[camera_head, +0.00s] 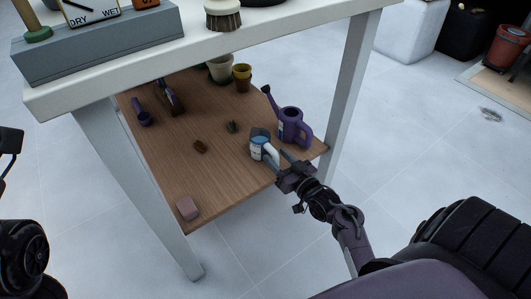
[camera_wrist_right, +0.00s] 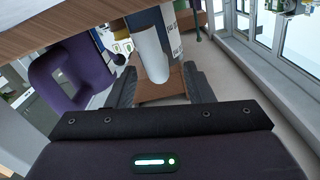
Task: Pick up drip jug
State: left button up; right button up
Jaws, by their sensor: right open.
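The drip jug (camera_head: 258,138), a small blue-grey jug with a pale label and a white handle, stands on the lower wooden shelf near its right end. In the right wrist view, its white handle (camera_wrist_right: 148,50) lies ahead, between the lines of my fingers, with the labelled body (camera_wrist_right: 172,30) just behind. My right gripper (camera_head: 277,161) is open and empty, with its fingertips close to the handle at the shelf's front edge. Whether they touch it I cannot tell. Only dark parts of my left arm show at the left edge; its jaws are not visible.
A purple watering can (camera_head: 291,126) stands close beside the jug and fills the left of the right wrist view (camera_wrist_right: 65,75). Pots (camera_head: 242,77), a purple scoop (camera_head: 142,115) and a pinkish block (camera_head: 187,208) are on the shelf (camera_head: 225,185). A white table leg (camera_head: 350,90) rises behind.

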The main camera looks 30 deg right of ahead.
aim_at(273, 151)
jog(key=shift+w+b, duration=0.55)
jog(key=shift+w, duration=1.05)
jog(key=shift+r, duration=0.1)
grip_shut()
